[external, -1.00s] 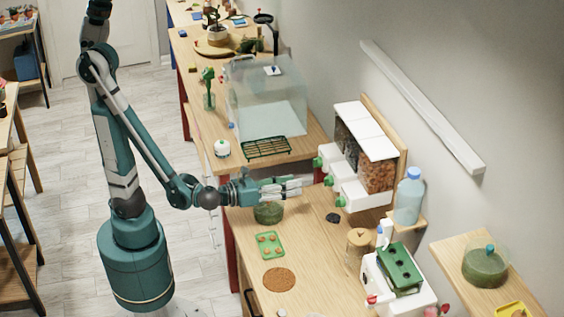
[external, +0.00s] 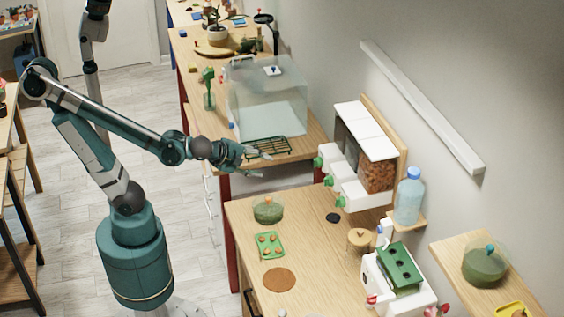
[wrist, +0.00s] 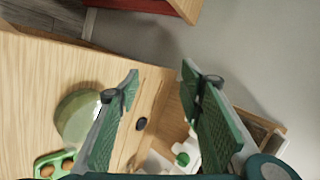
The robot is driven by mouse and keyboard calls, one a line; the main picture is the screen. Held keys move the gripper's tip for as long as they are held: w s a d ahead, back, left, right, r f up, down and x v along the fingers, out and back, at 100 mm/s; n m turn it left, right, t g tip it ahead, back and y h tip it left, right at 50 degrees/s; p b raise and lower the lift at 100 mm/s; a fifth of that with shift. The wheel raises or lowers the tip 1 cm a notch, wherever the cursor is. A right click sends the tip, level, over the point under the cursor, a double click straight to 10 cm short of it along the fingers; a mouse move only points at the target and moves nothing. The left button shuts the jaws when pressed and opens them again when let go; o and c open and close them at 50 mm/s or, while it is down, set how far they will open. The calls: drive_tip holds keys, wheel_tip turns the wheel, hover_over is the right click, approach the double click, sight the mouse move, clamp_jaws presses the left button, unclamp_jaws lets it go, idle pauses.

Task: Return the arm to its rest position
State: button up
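My gripper (external: 256,156) is in front of the glass tank in the external view, by the green wire rack. My arm is bent, with its elbow raised at the left. In the wrist view the two green-padded fingers of my gripper (wrist: 160,72) are spread apart. Nothing is held between them. The wood table, a small black disc (wrist: 141,124) and part of the white dispenser show beyond them.
The glass tank (external: 268,105) and green wire rack (external: 272,147) are close to my gripper. Floor at left is open.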

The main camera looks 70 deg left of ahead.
drive_tip(key=s+r+n+g+h+p, duration=0.1)
drive_tip(key=s+r+n+g+h, duration=0.1)
drive_tip(key=s+n, duration=0.9)
drive_tip(key=shift+a+n+g+h, duration=0.35)
drive_tip(key=shift+n+g+h, duration=0.2)
drive_tip(key=shift+n, duration=0.45)
idle(2.5)
